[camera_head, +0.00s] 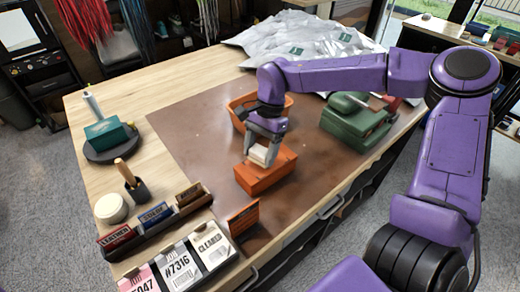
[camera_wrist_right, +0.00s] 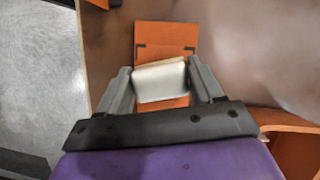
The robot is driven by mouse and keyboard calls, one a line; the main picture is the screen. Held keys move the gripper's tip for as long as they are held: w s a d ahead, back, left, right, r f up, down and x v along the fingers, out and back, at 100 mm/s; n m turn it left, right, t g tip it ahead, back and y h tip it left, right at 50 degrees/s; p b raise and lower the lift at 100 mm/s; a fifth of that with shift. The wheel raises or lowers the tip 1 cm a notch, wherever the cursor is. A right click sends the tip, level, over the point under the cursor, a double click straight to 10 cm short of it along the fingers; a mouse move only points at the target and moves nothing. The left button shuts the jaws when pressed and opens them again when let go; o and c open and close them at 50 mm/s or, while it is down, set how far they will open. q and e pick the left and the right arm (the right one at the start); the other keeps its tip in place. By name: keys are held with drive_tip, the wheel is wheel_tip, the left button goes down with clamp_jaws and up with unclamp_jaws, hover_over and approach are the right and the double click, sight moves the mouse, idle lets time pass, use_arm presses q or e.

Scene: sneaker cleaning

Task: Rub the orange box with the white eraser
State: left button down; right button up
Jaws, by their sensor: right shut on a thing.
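The orange box (camera_head: 264,178) lies on the brown mat near the middle of the table. It also shows in the right wrist view (camera_wrist_right: 165,34), beyond the fingertips. My right gripper (camera_head: 263,150) points down over the box and is shut on the white eraser (camera_head: 260,157). The right wrist view shows the eraser (camera_wrist_right: 160,81) between the two grey fingers, in front of the box. The eraser is at or just above the box's top; I cannot tell whether they touch. My left gripper is not in view.
An orange basket (camera_head: 237,108) stands behind my right gripper. A green machine (camera_head: 357,122) is at the right, with silver bags (camera_head: 300,42) behind. A block rack (camera_head: 155,222), tags (camera_head: 180,268) and an orange sign (camera_head: 243,217) stand in front. The brown mat (camera_head: 195,130) is bare left of the box.

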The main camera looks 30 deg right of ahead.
drive_tip(key=shift+s+f, duration=0.15)
drive_tip(key=shift+f, duration=0.1)
drive_tip(key=shift+f, duration=0.3)
drive_tip(key=shift+f+b, duration=0.4)
